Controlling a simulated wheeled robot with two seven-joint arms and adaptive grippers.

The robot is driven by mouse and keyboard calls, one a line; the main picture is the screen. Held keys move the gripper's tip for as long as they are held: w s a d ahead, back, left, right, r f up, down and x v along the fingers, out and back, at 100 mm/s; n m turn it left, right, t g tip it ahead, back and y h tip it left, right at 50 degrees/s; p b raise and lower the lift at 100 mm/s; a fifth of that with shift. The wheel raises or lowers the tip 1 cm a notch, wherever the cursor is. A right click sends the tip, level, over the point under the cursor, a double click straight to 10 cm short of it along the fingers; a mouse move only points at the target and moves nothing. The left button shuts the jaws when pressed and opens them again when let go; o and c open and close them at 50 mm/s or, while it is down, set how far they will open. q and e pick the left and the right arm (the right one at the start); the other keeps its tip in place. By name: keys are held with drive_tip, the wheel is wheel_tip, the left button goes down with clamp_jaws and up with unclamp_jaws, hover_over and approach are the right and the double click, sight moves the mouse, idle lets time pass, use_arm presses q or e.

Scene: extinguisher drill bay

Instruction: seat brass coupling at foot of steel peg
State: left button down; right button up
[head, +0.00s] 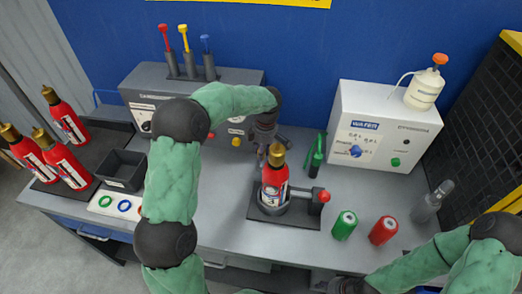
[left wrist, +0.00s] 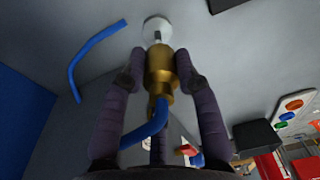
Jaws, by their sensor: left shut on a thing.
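My left gripper (head: 265,140) points down behind the extinguisher in the middle of the bench. In the left wrist view, its fingers (left wrist: 160,80) are shut on the brass coupling (left wrist: 160,70), which has a blue hose (left wrist: 148,128) at its near end. A white round base (left wrist: 157,27) lies just beyond the coupling. A short length of steel peg (left wrist: 157,37) shows between base and coupling. I cannot tell whether the coupling is around the peg or only in line with it. The head view does not show the coupling clearly. My right gripper (head: 338,285) is cut off at the bottom edge.
A red extinguisher (head: 275,182) stands in a dark holder (head: 305,214) close to my left gripper. Green (head: 345,225) and red (head: 383,231) canisters stand right of it. A grey console (head: 225,85) and a white box (head: 385,110) line the back.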

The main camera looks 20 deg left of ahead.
use_arm(q)
drive_tip(key=shift+f+b, duration=0.7)
drive_tip(key=shift+f, duration=0.5)
drive_tip(key=shift+a+f+b, duration=0.1)
drive_tip(key=shift+f+b, duration=0.7)
drive_tip(key=shift+f, duration=0.5)
drive_tip(key=c, duration=0.8)
unclamp_jaws()
drive_tip(key=r, duration=0.8)
drive_tip(key=d+r, duration=0.1)
drive_tip(key=r, duration=0.3)
drive_tip(key=shift+w, duration=0.3)
